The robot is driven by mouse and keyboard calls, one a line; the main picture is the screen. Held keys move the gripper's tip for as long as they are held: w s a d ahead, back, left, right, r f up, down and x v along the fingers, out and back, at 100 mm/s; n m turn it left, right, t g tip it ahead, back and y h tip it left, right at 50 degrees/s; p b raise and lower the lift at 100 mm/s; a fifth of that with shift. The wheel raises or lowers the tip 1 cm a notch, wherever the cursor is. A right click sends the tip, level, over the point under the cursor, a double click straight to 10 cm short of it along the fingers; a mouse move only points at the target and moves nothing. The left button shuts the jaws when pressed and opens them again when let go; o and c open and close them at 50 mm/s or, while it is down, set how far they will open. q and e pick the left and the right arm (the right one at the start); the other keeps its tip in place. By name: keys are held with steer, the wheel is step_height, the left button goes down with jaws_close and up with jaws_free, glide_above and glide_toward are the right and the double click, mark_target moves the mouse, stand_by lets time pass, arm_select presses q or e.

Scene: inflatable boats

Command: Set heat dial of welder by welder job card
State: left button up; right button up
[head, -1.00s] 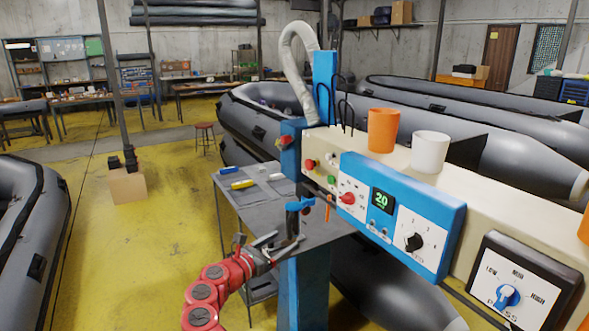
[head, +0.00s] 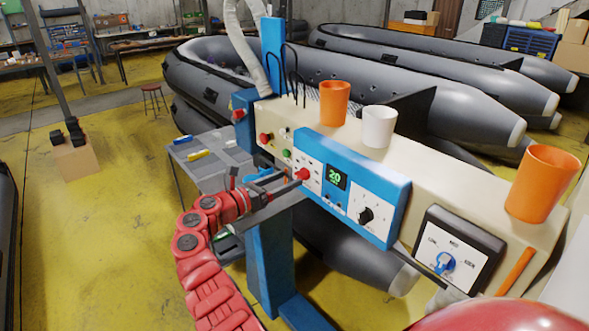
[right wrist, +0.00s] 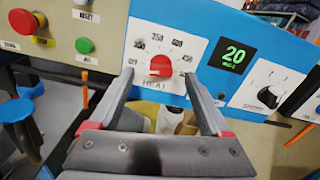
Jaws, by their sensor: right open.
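The welder's cream housing (head: 455,205) carries a blue control panel (head: 398,198). The red heat dial (head: 303,174) is on a white plate at the panel's left end. In the right wrist view the heat dial (right wrist: 161,66) sits above the word HEAT, with OFF at left and temperature numbers around it; its exact setting is unclear. My right gripper (head: 290,181) is open in front of the dial. In the wrist view the right gripper (right wrist: 157,76) has its fingertips apart, below and either side of the dial. I cannot make out a job card. My left gripper is out of view.
A green display (head: 335,177) reads 20, beside a black knob (head: 366,214). A blue pressure knob (head: 445,262) is farther right. Orange cups (head: 334,103) and a white cup (head: 379,126) stand on the housing. Grey boats (head: 430,65) lie behind; a grey table (head: 205,166) stands left.

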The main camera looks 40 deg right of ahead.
mark_target(297, 175)
steer(key=shift+w+d+p, duration=0.2)
steer(key=shift+d+p, duration=0.2)
steer(key=shift+d, duration=1.55)
jaws_close()
